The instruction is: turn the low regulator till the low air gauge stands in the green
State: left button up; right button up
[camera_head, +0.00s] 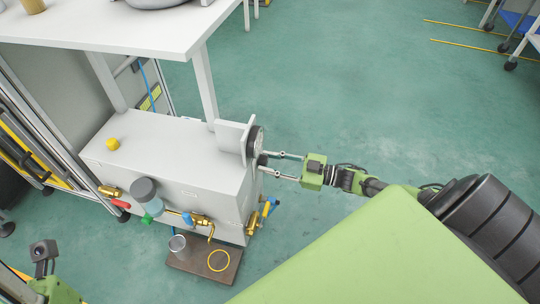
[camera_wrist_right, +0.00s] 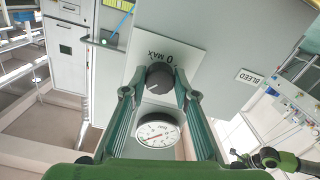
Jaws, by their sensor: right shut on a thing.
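The low regulator is a black knob (camera_wrist_right: 159,78) on a pale plate marked "0" and "MAX", with a light line on its face. My right gripper (camera_head: 268,165) reaches in from the right, and its fingers are shut on the knob; it also shows in the wrist view (camera_wrist_right: 160,93). The low air gauge (camera_wrist_right: 158,133), a round white dial, shows between the fingers. Its red needle points down and left; a green band is too small to make out. In the head view the gauge (camera_head: 255,143) is edge-on, its face hidden. My left gripper (camera_head: 45,262) shows only partly at bottom left.
A brown board (camera_head: 205,263) with a metal cup and yellow ring lies below. A white table (camera_head: 120,32) overhangs behind.

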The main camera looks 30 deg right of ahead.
jog(key=shift+f, duration=0.1)
dwell(0.3)
jog(key=o, duration=1.1)
jog(key=v, duration=1.2)
jog(key=shift+s, duration=0.1)
